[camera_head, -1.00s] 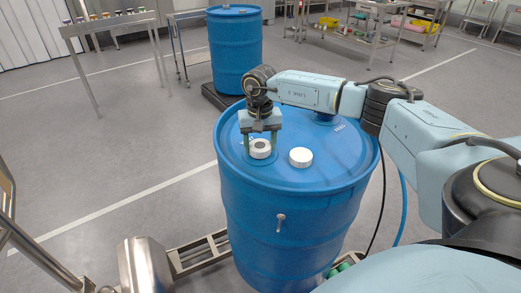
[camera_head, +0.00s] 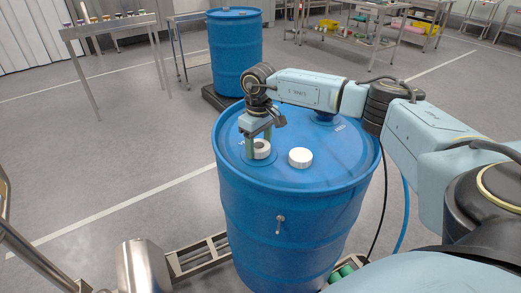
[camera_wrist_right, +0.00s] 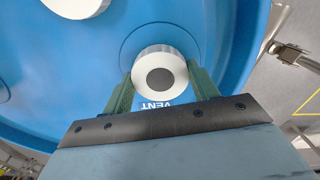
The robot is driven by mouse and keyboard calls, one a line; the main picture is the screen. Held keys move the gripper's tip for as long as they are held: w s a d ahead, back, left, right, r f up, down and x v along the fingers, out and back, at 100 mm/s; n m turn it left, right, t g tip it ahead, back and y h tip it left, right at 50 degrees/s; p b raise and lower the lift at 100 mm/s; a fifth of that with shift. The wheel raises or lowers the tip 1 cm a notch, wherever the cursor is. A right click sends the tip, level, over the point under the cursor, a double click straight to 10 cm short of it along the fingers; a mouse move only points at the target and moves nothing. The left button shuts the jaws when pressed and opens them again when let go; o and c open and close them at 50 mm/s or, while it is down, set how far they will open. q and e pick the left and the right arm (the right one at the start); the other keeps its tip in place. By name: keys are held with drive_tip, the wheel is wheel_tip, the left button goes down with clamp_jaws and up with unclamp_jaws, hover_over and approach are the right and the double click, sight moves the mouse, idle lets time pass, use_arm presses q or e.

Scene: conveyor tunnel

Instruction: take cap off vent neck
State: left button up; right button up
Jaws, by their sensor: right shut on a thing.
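The vent cap (camera_head: 262,149) is white with a dark round centre and sits at the vent position on top of the near blue drum (camera_head: 290,225). In the right wrist view the cap (camera_wrist_right: 160,78) lies between the two green fingers, with the word VENT printed beside it. My right gripper (camera_head: 260,146) is shut on the cap's sides from above. The vent neck is hidden under the cap. A second, plain white cap (camera_head: 300,157) stands on the drum lid to the right, apart from the fingers. My left gripper is not in view.
A second blue drum (camera_head: 235,55) stands behind on a dark base. A small table (camera_head: 110,25) with little jars is at the back left. Metal shelving (camera_head: 365,30) is at the back right.

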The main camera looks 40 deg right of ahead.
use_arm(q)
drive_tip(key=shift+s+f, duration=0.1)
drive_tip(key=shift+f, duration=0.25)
use_arm(e)
drive_tip(key=shift+d+f, duration=0.25)
drive_tip(key=shift+d, duration=0.25)
drive_tip(key=o, duration=1.2)
drive_tip(key=shift+s+d+f, duration=0.1)
drive_tip(key=shift+s+d, duration=0.05)
drive_tip(key=shift+o, duration=0.2)
drive_tip(key=shift+a, duration=0.2)
drive_tip(key=c, duration=0.3)
